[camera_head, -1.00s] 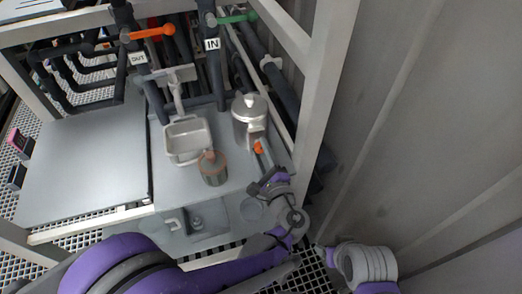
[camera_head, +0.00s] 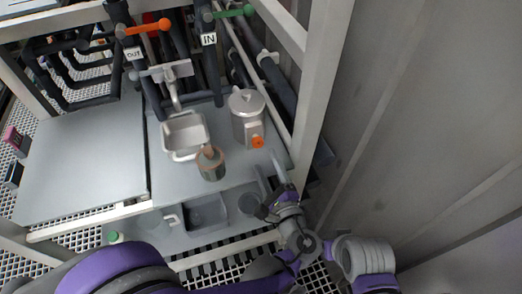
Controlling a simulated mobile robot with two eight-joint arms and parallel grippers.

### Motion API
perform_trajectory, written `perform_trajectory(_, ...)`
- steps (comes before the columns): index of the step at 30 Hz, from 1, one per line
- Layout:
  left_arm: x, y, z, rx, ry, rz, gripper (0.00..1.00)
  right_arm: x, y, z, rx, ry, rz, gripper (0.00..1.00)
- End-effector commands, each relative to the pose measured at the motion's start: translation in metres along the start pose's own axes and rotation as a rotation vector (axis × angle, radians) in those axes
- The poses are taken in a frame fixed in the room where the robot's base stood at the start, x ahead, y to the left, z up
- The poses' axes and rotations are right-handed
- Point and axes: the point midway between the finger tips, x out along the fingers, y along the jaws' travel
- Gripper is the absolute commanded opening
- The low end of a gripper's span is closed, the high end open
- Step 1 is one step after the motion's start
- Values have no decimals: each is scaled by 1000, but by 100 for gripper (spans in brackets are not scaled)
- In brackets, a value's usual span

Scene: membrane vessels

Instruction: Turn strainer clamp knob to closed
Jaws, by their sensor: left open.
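The strainer is a silver metal canister (camera_head: 246,118) with a lid, standing at the right side of the grey bench. Its clamp knob (camera_head: 257,142) is small and orange and sits low on the canister's front. Nothing shows between the fingers.
A white square basin (camera_head: 186,132) and a brown-topped jar (camera_head: 210,165) stand left of the canister. Pipes with an orange lever (camera_head: 147,27) and a green lever (camera_head: 235,12) are behind. A white frame post (camera_head: 318,90) rises close on the right. The left bench top (camera_head: 85,160) is clear.

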Motion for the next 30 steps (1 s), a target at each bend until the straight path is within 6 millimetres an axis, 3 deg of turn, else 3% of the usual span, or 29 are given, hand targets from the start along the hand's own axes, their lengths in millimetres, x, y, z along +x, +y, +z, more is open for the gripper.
perform_trajectory(3, -21, -1, -1, -2, 3, -2, 72, 0, 0, 0, 0, 0, 0, 66)
perform_trajectory(9, -38, 0, 0, 0, 0, 0, 72, 0, 0, 0, 0, 0, 0, 66)
perform_trajectory(30, -39, 0, 0, 0, -1, 1, 72, 0, 0, 0, 0, 0, 0, 66)
